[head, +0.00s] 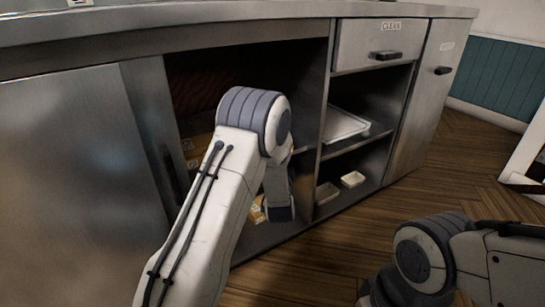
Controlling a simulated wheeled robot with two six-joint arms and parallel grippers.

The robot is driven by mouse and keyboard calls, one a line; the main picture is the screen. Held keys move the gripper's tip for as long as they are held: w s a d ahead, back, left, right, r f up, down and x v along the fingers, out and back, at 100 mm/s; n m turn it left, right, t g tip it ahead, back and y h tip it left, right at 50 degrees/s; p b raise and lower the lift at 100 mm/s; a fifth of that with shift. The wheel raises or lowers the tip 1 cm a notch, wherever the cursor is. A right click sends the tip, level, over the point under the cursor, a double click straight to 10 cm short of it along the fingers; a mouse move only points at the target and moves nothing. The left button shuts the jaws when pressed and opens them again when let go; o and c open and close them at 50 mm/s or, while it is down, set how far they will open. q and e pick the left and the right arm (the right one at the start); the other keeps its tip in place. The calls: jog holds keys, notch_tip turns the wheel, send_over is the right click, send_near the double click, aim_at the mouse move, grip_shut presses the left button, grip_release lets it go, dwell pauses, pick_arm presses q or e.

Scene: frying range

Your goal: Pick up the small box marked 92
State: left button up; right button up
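Cardboard-coloured boxes show in the open cabinet behind my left arm. One brown box (198,152) is on the upper shelf, mostly hidden by the arm. A small brown box (257,213) is low in the cabinet beside my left wrist, partly covered by the arm. No number 92 can be read on either. My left arm reaches into the cabinet opening, and its gripper is hidden behind the arm links. My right arm is at the lower right, with its gripper out of the picture.
A grey tray (342,126) lies on the right middle shelf, with two small pale dishes (352,179) below it. A drawer marked CLEAN (376,45) is above. Cabinet dividers and shelf edges surround my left arm. The wooden floor (440,190) at right is clear.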

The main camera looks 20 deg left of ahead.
pick_arm(q)
jog(key=shift+w, duration=0.1)
jog(key=c, duration=1.3)
jog(key=shift+o, duration=0.2)
jog(key=shift+r, duration=0.1)
